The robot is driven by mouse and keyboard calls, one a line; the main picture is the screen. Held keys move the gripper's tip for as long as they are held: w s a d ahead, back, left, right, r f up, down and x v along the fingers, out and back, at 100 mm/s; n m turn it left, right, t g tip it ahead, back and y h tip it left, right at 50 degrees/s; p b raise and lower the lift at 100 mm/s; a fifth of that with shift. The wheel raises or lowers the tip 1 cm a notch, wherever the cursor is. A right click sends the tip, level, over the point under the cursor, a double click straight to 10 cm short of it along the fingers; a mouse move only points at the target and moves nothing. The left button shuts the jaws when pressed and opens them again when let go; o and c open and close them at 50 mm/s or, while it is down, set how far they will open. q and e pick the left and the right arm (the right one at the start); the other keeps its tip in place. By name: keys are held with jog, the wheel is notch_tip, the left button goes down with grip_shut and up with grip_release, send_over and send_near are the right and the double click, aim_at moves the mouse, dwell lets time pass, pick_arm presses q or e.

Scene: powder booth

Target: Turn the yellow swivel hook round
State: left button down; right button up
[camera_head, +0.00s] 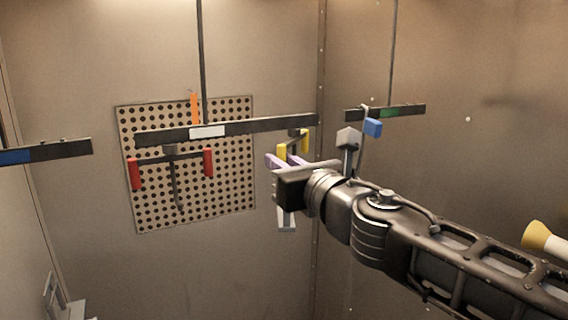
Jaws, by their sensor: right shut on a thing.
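The yellow swivel hook (304,141) hangs under the right end of a dark crossbar. Its two yellow ends show, one behind the other, and its middle is partly hidden. My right gripper (285,161) is shut on the nearer yellow end, with lilac finger pads on either side of it. The gripper body hides what lies below and behind. Grey parts at the lower left, cut off by the frame, seem to be my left gripper (62,300); its jaws cannot be made out.
The dark crossbar (255,127) hangs from a rod and also carries a red-ended hook (208,162). A perforated panel (238,195) is behind it. A bar with a blue-ended hook (373,127) hangs at right, close above my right wrist. Another bar (60,151) hangs at left.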

jog(key=shift+w+a, duration=0.6)
jog(key=shift+a, duration=0.2)
jog(key=shift+c, duration=0.2)
jog(key=shift+w, duration=0.1)
jog(key=shift+o, duration=0.2)
jog(key=shift+x, duration=0.95)
jog(key=shift+a, duration=0.15)
jog(key=o, duration=0.8)
jog(key=shift+c, duration=0.2)
